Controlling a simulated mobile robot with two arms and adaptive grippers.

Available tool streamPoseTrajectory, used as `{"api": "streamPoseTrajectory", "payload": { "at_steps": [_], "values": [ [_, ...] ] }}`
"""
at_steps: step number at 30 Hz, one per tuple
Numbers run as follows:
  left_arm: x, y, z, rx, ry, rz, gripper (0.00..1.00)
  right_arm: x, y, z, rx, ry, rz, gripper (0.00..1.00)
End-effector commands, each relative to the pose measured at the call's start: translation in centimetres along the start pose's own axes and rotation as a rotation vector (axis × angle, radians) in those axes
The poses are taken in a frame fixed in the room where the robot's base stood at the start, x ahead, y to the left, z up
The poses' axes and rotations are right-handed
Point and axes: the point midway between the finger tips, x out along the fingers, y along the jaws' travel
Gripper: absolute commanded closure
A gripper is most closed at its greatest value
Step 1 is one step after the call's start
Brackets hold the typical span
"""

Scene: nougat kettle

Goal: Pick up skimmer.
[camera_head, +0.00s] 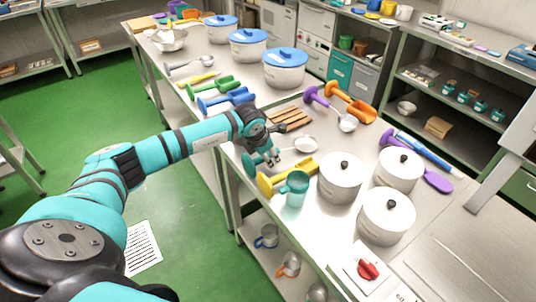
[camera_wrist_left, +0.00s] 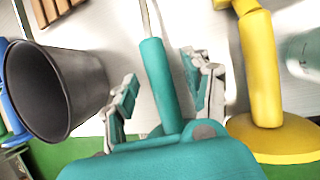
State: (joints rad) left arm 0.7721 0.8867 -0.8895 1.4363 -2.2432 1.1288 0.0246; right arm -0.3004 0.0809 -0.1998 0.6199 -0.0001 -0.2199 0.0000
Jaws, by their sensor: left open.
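The skimmer has a teal handle, a thin metal rod and a round pale metal head (camera_head: 305,144), and lies on the steel table near its front edge. In the left wrist view, its teal handle (camera_wrist_left: 158,80) runs between the fingers, with a wide teal end at the bottom. My left gripper (camera_head: 268,157) is over the handle. The left wrist view shows the left gripper (camera_wrist_left: 160,92) open, one finger on each side of the handle, with gaps visible. My right gripper is not in view.
A yellow-handled tool (camera_head: 285,177) lies close beside, with a teal mug (camera_head: 295,188) and white lidded pots (camera_head: 340,176) to its right. A dark grey cup (camera_wrist_left: 50,92) is left of the fingers. Wooden slats (camera_head: 290,117) and a blue scoop (camera_head: 225,100) lie behind.

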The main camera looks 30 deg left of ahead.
Motion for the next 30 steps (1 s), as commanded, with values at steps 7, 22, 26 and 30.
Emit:
{"api": "streamPoseTrajectory", "payload": {
  "at_steps": [7,22,26,30],
  "values": [
    [1.13,-0.03,-0.03,0.001,0.000,0.001,0.49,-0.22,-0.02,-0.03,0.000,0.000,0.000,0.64],
    [1.07,-0.03,-0.03,0.000,0.000,0.000,1.00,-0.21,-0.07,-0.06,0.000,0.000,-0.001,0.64],
    [1.06,-0.03,-0.03,0.000,0.000,0.000,1.00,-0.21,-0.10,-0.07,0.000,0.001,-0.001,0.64],
    [1.06,-0.03,-0.02,0.000,0.000,0.000,1.00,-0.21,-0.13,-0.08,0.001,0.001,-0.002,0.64]
  ]
}}
